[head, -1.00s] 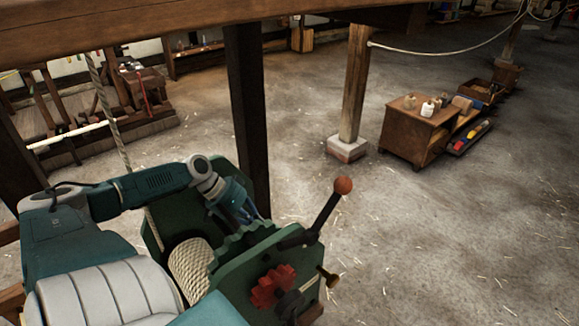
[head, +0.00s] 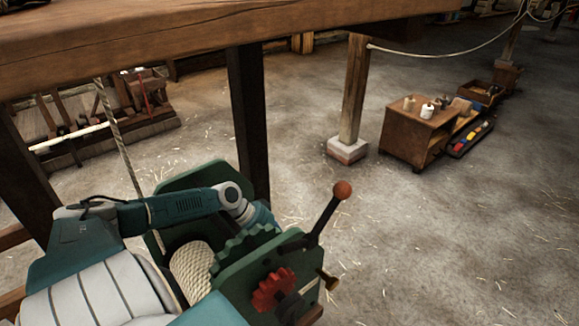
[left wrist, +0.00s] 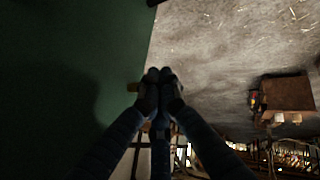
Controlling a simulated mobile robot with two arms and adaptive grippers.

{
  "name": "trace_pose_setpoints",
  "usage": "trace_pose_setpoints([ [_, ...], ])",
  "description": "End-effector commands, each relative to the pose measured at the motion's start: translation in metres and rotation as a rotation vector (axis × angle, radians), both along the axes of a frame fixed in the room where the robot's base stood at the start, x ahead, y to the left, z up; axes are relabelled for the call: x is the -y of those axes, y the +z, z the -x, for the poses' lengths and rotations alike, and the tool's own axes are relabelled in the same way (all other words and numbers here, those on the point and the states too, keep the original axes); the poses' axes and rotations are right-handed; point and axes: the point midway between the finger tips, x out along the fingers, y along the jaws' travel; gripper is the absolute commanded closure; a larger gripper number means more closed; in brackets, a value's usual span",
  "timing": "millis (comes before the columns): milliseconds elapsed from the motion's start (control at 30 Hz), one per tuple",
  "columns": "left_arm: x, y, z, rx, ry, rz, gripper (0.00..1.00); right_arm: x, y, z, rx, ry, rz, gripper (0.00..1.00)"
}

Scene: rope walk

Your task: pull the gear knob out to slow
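The gear knob (head: 328,279) is a small brass knob on a short stem at the right side of the green winding machine (head: 232,280). A black lever with an orange ball (head: 342,190) rises above it. My left arm reaches in from the left over the rope drum, and its gripper end (head: 262,215) sits behind the machine's green plate, its fingertips hidden there. In the left wrist view the dark fingers of my left gripper (left wrist: 159,77) come together at the tips. My right gripper is not seen.
A red gear (head: 273,290) and a toothed green wheel sit close to the knob. A dark post (head: 249,120) stands behind the machine, under a wooden beam (head: 180,50). A wooden cabinet (head: 411,140) stands farther off. The floor right of the machine is clear.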

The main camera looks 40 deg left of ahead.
Motion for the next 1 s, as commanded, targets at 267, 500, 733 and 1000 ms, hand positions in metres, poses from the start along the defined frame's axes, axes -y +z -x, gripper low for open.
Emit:
trace_pose_setpoints([
  [267,0.013,0.004,0.001,-0.001,-0.001,0.003,1.00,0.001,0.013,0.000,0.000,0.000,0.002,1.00],
  [500,0.028,0.001,0.002,0.001,0.000,0.001,1.00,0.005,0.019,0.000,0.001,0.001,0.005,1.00],
  [733,0.028,0.000,0.002,0.001,0.000,0.000,1.00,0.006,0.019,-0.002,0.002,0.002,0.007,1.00],
  [1000,0.017,0.015,0.013,-0.003,0.002,-0.003,1.00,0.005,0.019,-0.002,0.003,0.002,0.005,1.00],
])
